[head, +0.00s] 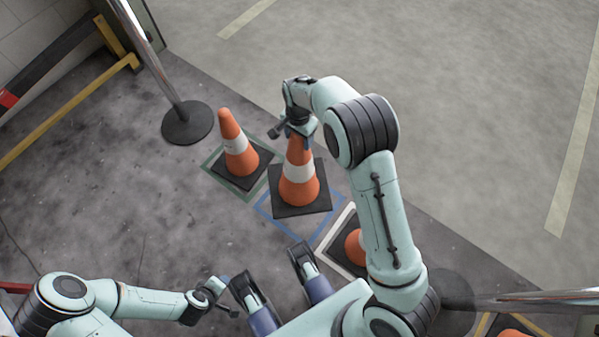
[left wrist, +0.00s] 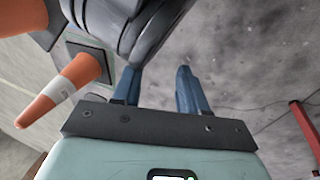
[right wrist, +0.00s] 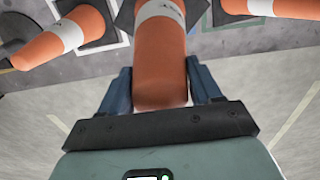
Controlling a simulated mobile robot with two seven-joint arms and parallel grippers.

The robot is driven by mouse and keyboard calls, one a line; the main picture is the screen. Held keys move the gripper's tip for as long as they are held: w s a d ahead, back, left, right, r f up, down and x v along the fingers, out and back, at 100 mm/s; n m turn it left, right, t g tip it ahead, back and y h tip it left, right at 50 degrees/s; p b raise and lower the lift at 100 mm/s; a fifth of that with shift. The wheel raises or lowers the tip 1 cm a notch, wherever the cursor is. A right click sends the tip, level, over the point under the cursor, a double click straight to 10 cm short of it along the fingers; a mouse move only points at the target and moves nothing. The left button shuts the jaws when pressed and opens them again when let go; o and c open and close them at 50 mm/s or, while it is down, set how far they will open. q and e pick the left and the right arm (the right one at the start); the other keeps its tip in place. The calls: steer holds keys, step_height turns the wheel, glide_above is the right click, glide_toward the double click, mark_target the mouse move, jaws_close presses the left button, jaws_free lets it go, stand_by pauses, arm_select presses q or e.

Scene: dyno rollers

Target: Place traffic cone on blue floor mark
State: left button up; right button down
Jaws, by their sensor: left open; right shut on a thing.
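The orange and white traffic cone (head: 298,182) with a dark square base is upright over the back part of the blue floor mark (head: 331,226), an outline whose near and side edges show. I cannot tell whether the base touches the floor. My right gripper (head: 300,128) is shut on the cone's upper part. In the right wrist view the cone (right wrist: 160,65) is between its fingers (right wrist: 161,88). My left gripper (head: 229,296) is low at left, apart from the cones, open and empty; its spread fingers (left wrist: 157,88) show in the left wrist view.
A second cone (head: 236,145) stands on a green mark (head: 212,158) to the left. Another cone (head: 354,246) is on a white mark (head: 333,250) to the right, partly behind my right arm. A post base (head: 187,123) stands at back left. Bare floor lies at left.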

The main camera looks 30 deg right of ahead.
mark_target(299, 165)
arm_select(q)
steer(key=s+a+f+g+b, duration=0.2)
steer(key=s+f+b, duration=0.3)
steer(key=f, duration=0.3)
steer(key=shift+a+f+n+b, duration=0.25)
steer(key=shift+a+n+b, duration=0.05)
steer(key=shift+b, duration=0.05)
arm_select(e)
step_height(299, 165, down, 20)
steer(key=shift+r, duration=0.2)
arm_select(q)
steer(key=shift+s+f, duration=0.1)
steer(key=shift+s, duration=0.1)
arm_select(e)
steer(key=shift+w+f, duration=0.1)
steer(key=shift+f, duration=0.05)
steer(key=shift+c, duration=1)
jaws_free()
steer(key=shift+f, duration=0.1)
arm_select(q)
steer(key=w+d+r+t+p, duration=0.1)
steer(key=w+r+t+p, duration=0.1)
steer(key=w+r, duration=0.4)
steer(key=shift+w+y+p, duration=0.3)
steer(key=shift+w+p, duration=0.25)
steer(key=shift+p, duration=0.2)
arm_select(e)
step_height(299, 165, up, 12)
steer(key=shift+r, duration=0.15)
